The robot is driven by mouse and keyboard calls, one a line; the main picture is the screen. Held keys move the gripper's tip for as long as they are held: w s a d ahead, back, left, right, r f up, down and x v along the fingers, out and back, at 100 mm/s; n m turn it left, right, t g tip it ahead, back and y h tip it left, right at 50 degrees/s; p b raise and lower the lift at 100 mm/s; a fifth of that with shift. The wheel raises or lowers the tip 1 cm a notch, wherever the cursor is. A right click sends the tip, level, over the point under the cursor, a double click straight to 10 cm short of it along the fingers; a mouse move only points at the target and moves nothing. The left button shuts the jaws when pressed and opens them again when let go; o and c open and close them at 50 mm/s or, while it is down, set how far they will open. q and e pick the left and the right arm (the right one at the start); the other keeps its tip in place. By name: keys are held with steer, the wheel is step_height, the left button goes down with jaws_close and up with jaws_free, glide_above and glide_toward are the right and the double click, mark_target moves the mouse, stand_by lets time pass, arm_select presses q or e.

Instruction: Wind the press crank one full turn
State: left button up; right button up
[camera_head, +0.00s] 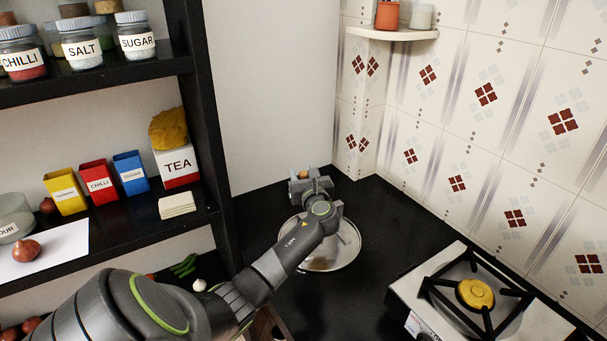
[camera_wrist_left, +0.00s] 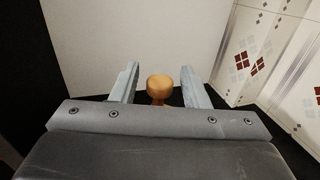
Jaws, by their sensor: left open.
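A wooden knob with a short stem (camera_wrist_left: 159,83), which looks like the press crank's handle, stands between my left gripper's fingers in the left wrist view. A small part of the knob (camera_head: 303,174) shows in the head view, in the back corner of the counter. My left gripper (camera_head: 309,176) is open, one finger on each side of the knob, with visible gaps; it also shows in the left wrist view (camera_wrist_left: 160,72). The rest of the crank and the press body are hidden behind my gripper and arm. My right gripper is not in view.
A round metal plate (camera_head: 347,252) lies on the black counter under my left forearm. A gas stove (camera_head: 405,292) stands at right. A black shelf (camera_head: 120,72) with jars and boxes is at left. Walls close off the corner behind the gripper.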

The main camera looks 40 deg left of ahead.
arm_select(q)
jaws_close()
steer(key=shift+t, duration=0.3)
